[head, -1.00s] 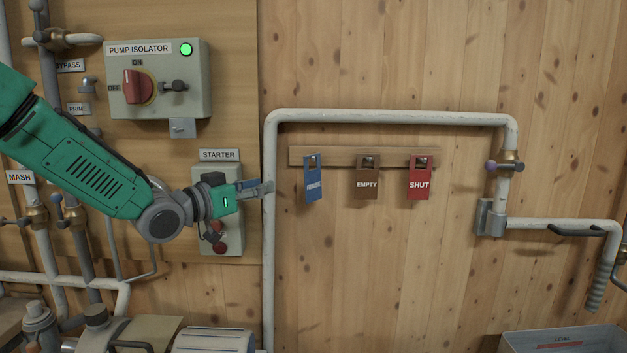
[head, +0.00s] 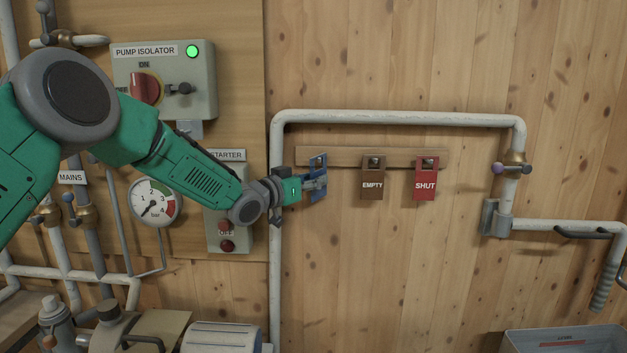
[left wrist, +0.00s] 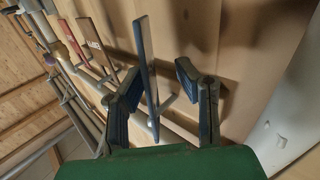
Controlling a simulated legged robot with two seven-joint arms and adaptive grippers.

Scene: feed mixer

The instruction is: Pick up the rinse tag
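The blue tag (head: 319,163), which I take for the rinse tag, hangs from a peg on the wooden rail at the left end of the row. My left gripper (head: 317,184) is at this tag and covers its lower part, so its lettering is hidden. In the left wrist view the blue tag (left wrist: 149,75) stands edge-on between the two fingers of the open gripper (left wrist: 158,95). The tag is close to the left finger; whether they touch I cannot tell. A clear gap shows to the right finger. My right gripper is not in view.
A brown EMPTY tag (head: 373,179) and a red SHUT tag (head: 425,180) hang to the right on the same rail (head: 398,160). A white pipe (head: 276,240) runs up beside my gripper and over the rail. The pump isolator box (head: 165,80) is at upper left.

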